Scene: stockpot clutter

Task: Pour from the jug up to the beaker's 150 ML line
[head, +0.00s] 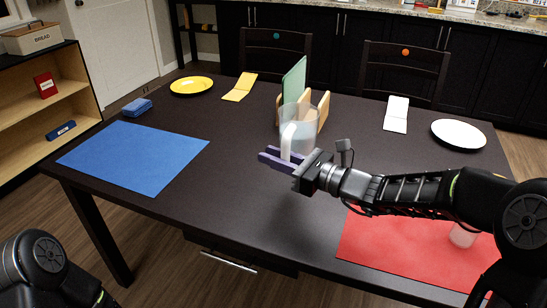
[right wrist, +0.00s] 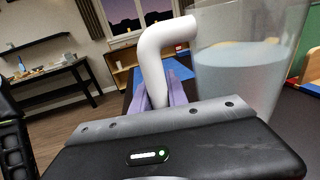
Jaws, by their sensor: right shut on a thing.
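The clear jug (head: 308,122) with a white handle (head: 288,140) is near the middle of the dark table. My right gripper (head: 275,157) is shut on the handle, its purple fingers on either side. The right wrist view shows the handle (right wrist: 152,58) between the fingers and pale liquid in the jug (right wrist: 238,75). The jug is about upright; I cannot tell whether its base touches the table. A clear beaker (head: 462,236) stands on the red mat, partly hidden by my right arm; its lines are not readable. My left gripper is out of view.
A wooden rack with a green board (head: 294,80) stands just behind the jug. A blue mat (head: 135,158) lies at left, the red mat (head: 385,250) at front right. Yellow (head: 191,86) and white (head: 458,134) plates and folded napkins lie along the far side. The front middle is clear.

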